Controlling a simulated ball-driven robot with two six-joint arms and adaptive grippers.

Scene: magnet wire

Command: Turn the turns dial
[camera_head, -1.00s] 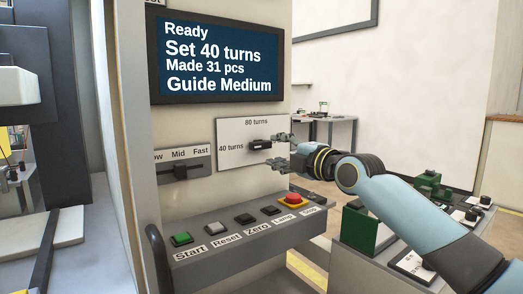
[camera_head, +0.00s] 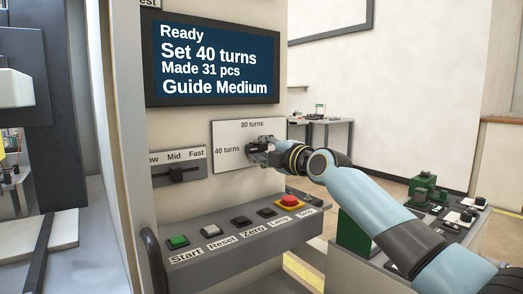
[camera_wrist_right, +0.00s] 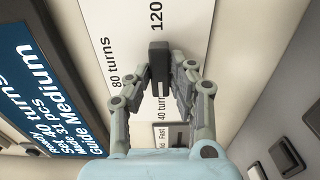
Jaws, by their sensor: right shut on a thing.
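The turns dial is a dark bar-shaped knob on a white plate (camera_head: 228,163) marked 40 turns and 80 turns. My right gripper (camera_head: 258,149) is at the dial and hides most of it in the head view. In the right wrist view the dial (camera_wrist_right: 158,55) stands between the fingertips of the right gripper (camera_wrist_right: 160,74), which is shut on it. The bar lies in line with the 40 turns label there. The screen (camera_head: 215,60) reads Ready, Set 40 turns, Made 31 pcs, Guide Medium. My left gripper is not in view.
A Slow-Mid-Fast slider (camera_head: 178,173) sits left of the dial plate. Below is a ledge with Start (camera_head: 178,241), Reset and other buttons, and a red stop button (camera_head: 288,201). A side table with green parts (camera_head: 425,186) stands at right under my arm.

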